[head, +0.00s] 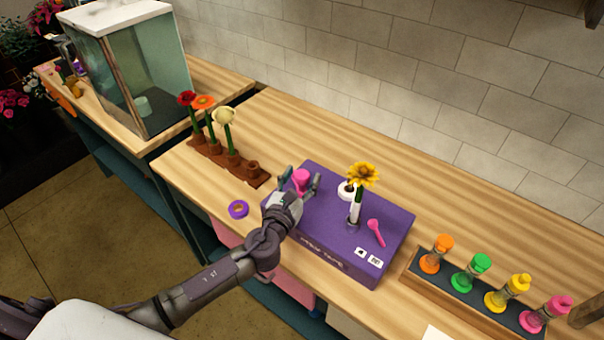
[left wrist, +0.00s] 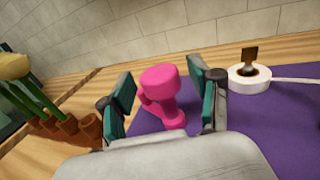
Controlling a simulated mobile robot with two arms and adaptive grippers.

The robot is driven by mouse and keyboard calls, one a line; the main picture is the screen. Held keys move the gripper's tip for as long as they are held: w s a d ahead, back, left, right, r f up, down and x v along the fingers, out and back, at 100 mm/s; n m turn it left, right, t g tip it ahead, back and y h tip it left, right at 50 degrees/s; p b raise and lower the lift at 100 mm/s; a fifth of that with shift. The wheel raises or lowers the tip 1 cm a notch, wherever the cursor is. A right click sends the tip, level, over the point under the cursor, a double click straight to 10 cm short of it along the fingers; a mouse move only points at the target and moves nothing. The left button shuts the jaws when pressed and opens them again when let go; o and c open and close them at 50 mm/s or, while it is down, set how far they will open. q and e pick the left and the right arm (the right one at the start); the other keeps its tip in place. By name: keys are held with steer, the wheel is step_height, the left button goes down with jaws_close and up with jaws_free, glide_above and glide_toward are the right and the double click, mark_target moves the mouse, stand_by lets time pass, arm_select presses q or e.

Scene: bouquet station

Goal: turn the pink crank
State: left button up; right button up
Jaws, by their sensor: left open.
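The pink crank (head: 301,177) stands on the left part of the purple box (head: 327,228). In the left wrist view the crank (left wrist: 162,92) has a thick round knob on top and a lower pink part. My left gripper (head: 299,183) is open, with one finger on each side of the crank. In the left wrist view its teal finger pads (left wrist: 160,97) stand apart from the knob with gaps showing. My right gripper is not in view.
A white ring (left wrist: 250,78), a yellow flower (head: 363,174) held upright and a pink lever (head: 376,232) are on the box. A purple tape roll (head: 238,209) lies left. Flowers stand in a brown rack (head: 214,158); colored bottles fill a tray (head: 466,297) at right.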

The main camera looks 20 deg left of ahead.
arm_select(q)
steer(key=shift+w+d, duration=0.1)
steer(key=shift+w, duration=0.15)
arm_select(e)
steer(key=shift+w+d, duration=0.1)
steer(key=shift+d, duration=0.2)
arm_select(q)
steer(key=c, duration=1.1)
steer(key=shift+c, duration=0.2)
